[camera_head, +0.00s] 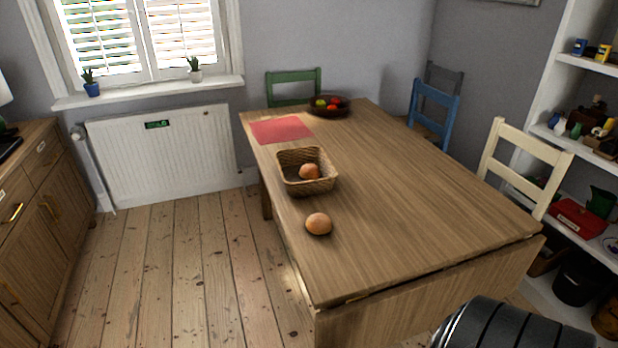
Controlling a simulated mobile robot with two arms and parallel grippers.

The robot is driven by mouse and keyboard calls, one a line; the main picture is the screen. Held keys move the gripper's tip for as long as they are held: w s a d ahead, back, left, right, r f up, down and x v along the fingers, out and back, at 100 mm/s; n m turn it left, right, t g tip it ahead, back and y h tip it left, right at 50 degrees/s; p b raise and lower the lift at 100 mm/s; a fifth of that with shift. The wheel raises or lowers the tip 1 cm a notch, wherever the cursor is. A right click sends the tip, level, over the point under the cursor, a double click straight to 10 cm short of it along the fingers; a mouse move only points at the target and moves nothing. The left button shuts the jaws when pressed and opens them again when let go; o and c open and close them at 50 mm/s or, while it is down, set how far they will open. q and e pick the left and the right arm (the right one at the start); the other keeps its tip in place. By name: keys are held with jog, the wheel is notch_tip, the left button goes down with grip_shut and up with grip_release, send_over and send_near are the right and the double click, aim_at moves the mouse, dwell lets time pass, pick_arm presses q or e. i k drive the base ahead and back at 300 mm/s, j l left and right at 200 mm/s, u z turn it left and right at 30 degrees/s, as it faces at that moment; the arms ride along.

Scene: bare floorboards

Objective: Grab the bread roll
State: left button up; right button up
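A round brown bread roll (318,223) lies on the wooden table (400,200), near its left edge. A second roll (309,171) sits inside a wicker basket (289,158) just behind the first one. Neither of my grippers shows in the head view. A dark, ribbed rounded shape at the bottom right edge is cut off by the frame, and I cannot tell what it is.
A red placemat (281,129) and a dark fruit bowl (343,110) are at the table's far end. Green (293,80), blue (434,110) and cream (527,150) chairs stand around it. A cabinet (40,225) is at left. Floorboards (190,270) between are clear.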

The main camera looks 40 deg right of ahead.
aim_at(318, 223)
jog(key=l+z, duration=0.1)
jog(key=z, duration=0.35)
jog(key=l+z, duration=0.1)
jog(key=z, duration=0.35)
jog(key=l+z, duration=0.1)
jog(key=z, duration=0.35)
